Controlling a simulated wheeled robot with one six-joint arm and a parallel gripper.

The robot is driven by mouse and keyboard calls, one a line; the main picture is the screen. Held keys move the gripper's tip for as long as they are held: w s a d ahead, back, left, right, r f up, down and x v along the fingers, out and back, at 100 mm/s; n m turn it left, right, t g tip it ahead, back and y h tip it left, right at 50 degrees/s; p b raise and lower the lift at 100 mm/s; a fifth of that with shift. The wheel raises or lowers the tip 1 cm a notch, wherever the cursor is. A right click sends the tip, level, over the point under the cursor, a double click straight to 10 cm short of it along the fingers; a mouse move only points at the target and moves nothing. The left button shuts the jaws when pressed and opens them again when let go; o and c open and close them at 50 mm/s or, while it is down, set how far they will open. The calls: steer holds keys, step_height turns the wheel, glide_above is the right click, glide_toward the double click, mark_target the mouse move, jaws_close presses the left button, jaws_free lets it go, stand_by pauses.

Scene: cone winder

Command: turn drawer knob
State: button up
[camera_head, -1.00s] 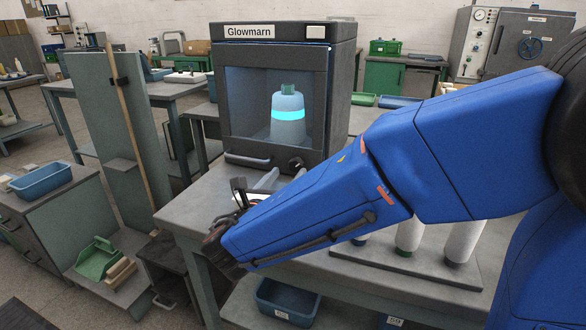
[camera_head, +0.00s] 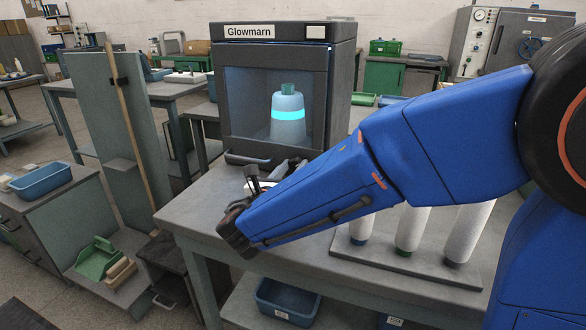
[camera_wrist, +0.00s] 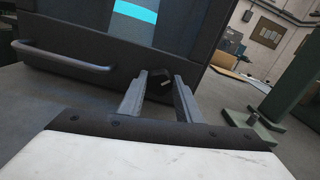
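The drawer knob (camera_wrist: 158,75) is a small dark knob on the dark front of the Glowmarn cabinet (camera_head: 283,31). In the wrist view it appears between the two fingertips of my gripper (camera_wrist: 161,78), with a gap showing at the sides. The fingers are apart and point at the cabinet front. I cannot tell whether the tips reach around the knob or stop just short. In the head view my gripper (camera_head: 282,170) is close to the lower cabinet front and largely hides the knob. A bar handle (camera_wrist: 65,57) lies left of the knob.
The cabinet stands on a grey table (camera_head: 190,208) and holds a bottle with a glowing cyan band (camera_head: 288,113) behind its window. White cones on a board (camera_head: 400,262) stand right of and below my arm. A tall panel (camera_head: 105,120) stands at left.

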stand_by(0.3)
steer(key=m, duration=0.3)
steer(key=shift+m, duration=0.4)
steer(key=shift+s+d+m, duration=0.1)
steer(key=shift+d+m, duration=0.05)
steer(key=shift+m, duration=1.55)
steer(key=o, duration=1)
steer(key=shift+o, duration=0.2)
steer(key=v, duration=1.7)
steer(key=shift+s, duration=0.15)
